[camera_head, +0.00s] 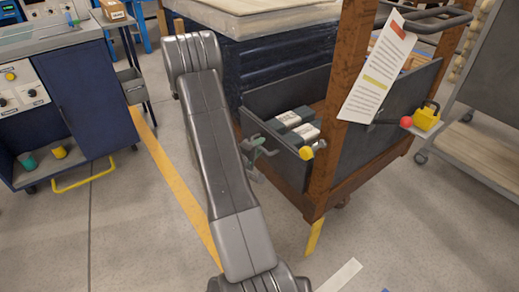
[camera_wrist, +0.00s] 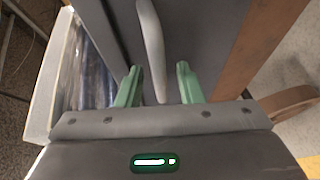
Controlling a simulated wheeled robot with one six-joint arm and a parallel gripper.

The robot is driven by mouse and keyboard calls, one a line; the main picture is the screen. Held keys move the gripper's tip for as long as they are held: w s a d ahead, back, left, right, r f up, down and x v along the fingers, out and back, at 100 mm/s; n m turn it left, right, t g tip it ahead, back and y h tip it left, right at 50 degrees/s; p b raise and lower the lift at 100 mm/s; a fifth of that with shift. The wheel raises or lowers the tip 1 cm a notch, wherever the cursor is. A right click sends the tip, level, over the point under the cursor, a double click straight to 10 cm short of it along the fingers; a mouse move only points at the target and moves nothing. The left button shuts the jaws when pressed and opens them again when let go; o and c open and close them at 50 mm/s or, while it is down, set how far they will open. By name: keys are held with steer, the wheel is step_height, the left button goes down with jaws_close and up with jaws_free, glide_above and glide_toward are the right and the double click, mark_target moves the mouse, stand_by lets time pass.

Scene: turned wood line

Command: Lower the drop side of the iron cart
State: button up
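The iron cart has rust-brown posts (camera_head: 345,90) and dark side panels. Its near-left side panel (camera_head: 285,165) stands upright in the head view, with a yellow knob (camera_head: 306,153) by the front post. My gripper (camera_head: 262,148) is at this panel's outer face, partly hidden by my arm. In the wrist view, my green fingers (camera_wrist: 160,85) are apart, with a smooth grey bar (camera_wrist: 152,45) between them. Gaps show on both sides of the bar. The dark panel (camera_wrist: 205,40) and a brown post (camera_wrist: 270,45) lie beyond. How the bar joins the panel is unclear.
A printed sheet (camera_head: 380,75) hangs on the front post. The cart's right side has a red knob (camera_head: 406,122) and yellow padlock (camera_head: 427,116). Grey-white packs (camera_head: 295,125) lie inside. A blue cabinet (camera_head: 90,110) stands left, a grey trolley (camera_head: 490,150) right.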

steer(key=shift+w+d+f, duration=0.1)
steer(key=shift+w+d, duration=0.2)
steer(key=shift+w, duration=0.15)
jaws_close()
steer(key=shift+a, duration=0.1)
